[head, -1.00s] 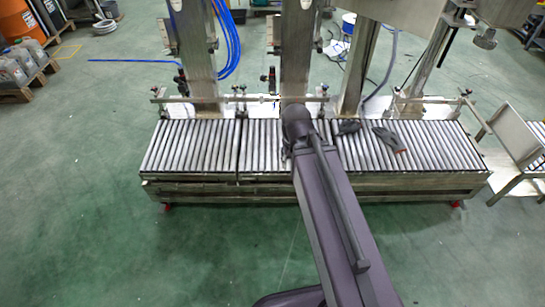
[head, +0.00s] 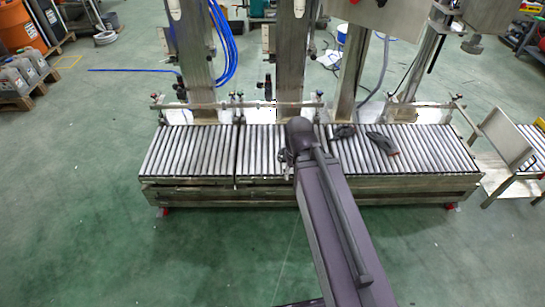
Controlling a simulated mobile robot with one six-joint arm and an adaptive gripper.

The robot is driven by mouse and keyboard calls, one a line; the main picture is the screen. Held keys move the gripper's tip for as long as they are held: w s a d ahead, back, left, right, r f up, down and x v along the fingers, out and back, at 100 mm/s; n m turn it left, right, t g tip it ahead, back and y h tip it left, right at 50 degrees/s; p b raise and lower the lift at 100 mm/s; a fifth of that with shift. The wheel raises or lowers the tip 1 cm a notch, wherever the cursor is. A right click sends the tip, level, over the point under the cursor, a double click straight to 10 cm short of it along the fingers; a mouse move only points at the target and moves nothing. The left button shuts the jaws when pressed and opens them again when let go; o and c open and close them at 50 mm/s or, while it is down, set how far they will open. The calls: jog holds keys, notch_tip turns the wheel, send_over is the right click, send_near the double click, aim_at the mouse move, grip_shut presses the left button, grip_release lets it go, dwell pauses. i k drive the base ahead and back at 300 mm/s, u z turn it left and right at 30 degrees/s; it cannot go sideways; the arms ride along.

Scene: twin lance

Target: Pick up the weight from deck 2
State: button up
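My arm reaches up the middle of the head view, and its rounded dark joint lies over the roller deck (head: 190,150). A small grey part, perhaps my gripper (head: 285,157), shows at the left of that joint. Its fingers cannot be made out, and the arm hides what lies beneath. I cannot pick out a weight for certain. Two dark items lie on the rollers right of my arm: a smaller one (head: 342,131) and a longer one (head: 383,144) with a reddish end. They look like gloves or tools. No deck number is readable.
Steel columns (head: 290,65) and a low rail rise behind the rollers. Blue hoses (head: 226,45) hang at the back. A metal stand (head: 508,140) is close to the deck's right end. Green floor in front is clear. Orange drums (head: 18,28) stand far left.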

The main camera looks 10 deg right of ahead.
aim_at(281, 156)
jog(key=z, duration=0.1)
jog(key=i, duration=0.95)
jog(key=u, duration=0.05)
jog(key=k, duration=0.15)
jog(key=u, duration=1.25)
